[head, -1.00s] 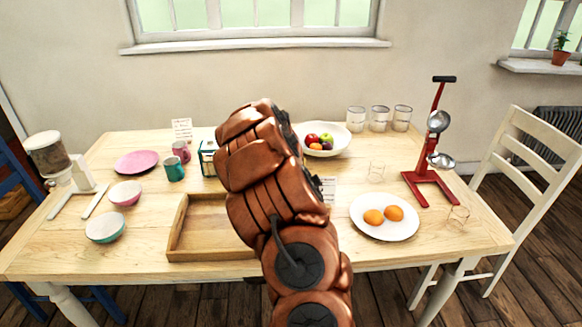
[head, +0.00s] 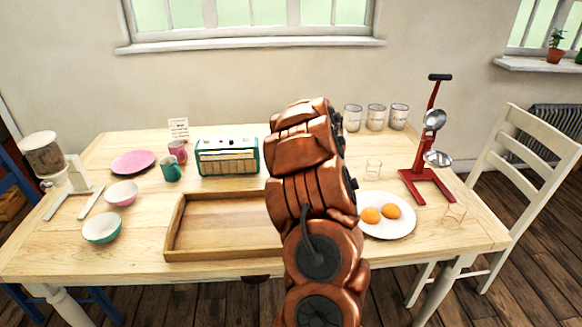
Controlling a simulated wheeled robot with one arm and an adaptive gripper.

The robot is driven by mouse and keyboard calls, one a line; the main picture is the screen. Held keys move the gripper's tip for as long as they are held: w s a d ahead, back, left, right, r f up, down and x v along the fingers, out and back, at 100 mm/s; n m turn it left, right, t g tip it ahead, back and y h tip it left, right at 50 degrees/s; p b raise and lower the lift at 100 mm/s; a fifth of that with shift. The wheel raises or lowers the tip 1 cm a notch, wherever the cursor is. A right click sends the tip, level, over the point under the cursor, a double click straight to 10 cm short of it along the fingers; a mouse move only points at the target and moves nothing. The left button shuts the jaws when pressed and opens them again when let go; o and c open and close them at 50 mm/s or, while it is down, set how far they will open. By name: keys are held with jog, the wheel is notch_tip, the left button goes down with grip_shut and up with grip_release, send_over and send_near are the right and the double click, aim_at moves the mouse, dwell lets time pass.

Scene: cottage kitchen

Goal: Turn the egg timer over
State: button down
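I cannot make out an egg timer in the head view. My copper-coloured arm rises through the middle of the picture and covers part of the table behind it. My gripper is hidden from view, so I cannot see its fingers or whether it holds anything.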

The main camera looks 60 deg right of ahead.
dwell(0.4)
jog(key=c, duration=1)
grip_release()
jog(key=shift+o, duration=0.2)
jog(key=v, duration=1.2)
jog(key=shift+s+f, duration=0.1)
